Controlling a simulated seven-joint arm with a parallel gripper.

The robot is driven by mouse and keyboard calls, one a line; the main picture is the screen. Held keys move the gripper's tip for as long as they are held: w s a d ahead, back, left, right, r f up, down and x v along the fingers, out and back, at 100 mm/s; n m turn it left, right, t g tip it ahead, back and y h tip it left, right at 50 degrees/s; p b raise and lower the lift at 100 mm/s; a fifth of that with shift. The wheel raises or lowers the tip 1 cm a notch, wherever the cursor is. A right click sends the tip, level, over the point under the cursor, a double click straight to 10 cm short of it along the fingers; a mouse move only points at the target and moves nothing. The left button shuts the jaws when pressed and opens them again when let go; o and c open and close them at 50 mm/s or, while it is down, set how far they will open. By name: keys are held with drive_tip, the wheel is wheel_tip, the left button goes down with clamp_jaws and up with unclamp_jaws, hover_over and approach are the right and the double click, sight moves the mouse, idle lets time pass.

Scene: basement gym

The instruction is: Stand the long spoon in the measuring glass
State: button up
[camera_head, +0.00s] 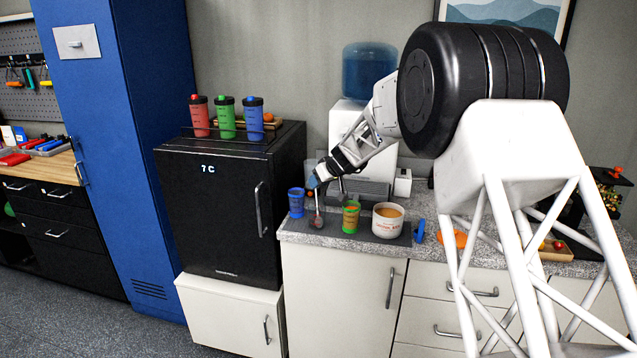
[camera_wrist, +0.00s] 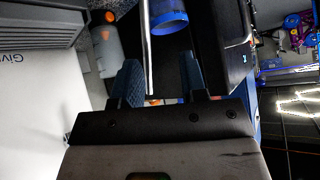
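My gripper (camera_head: 326,187) is low over the counter, fingers apart, and it looks open. A long thin upright piece, which looks like the spoon (camera_head: 317,217), stands below it with a reddish-brown rounded lower end. In the wrist view its pale metal handle (camera_wrist: 148,45) runs close beside the left finger, with a gap to the right finger. A blue cup (camera_head: 296,204) stands just left of the spoon and also shows in the wrist view (camera_wrist: 168,18). A green cup (camera_head: 351,218) with orange contents stands to the right. I cannot tell which cup is the measuring glass.
A white bowl (camera_head: 388,221) with orange contents stands right of the green cup, on a dark mat (camera_head: 333,226). A blue item (camera_head: 419,231) is right of the mat. A black fridge (camera_head: 225,205) closes off the left; a white dispenser (camera_head: 350,135) stands behind.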

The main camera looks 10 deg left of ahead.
drive_tip(key=v, duration=0.7)
idle(1.1)
drive_tip(key=shift+r, duration=0.1)
drive_tip(key=s+d+r+m+h, duration=0.1)
drive_tip(key=s+d+r+m, duration=0.15)
drive_tip(key=s+d, duration=0.65)
drive_tip(key=s+d+r+m+h, duration=0.1)
drive_tip(key=s+d+r, duration=0.4)
drive_tip(key=s, duration=0.5)
drive_tip(key=s+d+r+m+h, duration=0.2)
drive_tip(key=s+d, duration=0.7)
drive_tip(key=s, duration=0.1)
drive_tip(key=s+d+f+m+h, duration=0.1)
drive_tip(key=s+d, duration=0.3)
drive_tip(key=s, duration=0.7)
drive_tip(key=s+d+f+m+g+h, duration=0.1)
drive_tip(key=s+d, duration=0.4)
drive_tip(key=s, duration=0.5)
drive_tip(key=s+d+f+m+h, duration=0.2)
drive_tip(key=s+d+f+m, duration=0.1)
drive_tip(key=s, duration=0.8)
drive_tip(key=d+f, duration=0.1)
drive_tip(key=d, duration=0.1)
drive_tip(key=shift+s+d+f+g, duration=0.15)
drive_tip(key=shift+s+d+g, duration=0.1)
drive_tip(key=shift+s+g, duration=0.1)
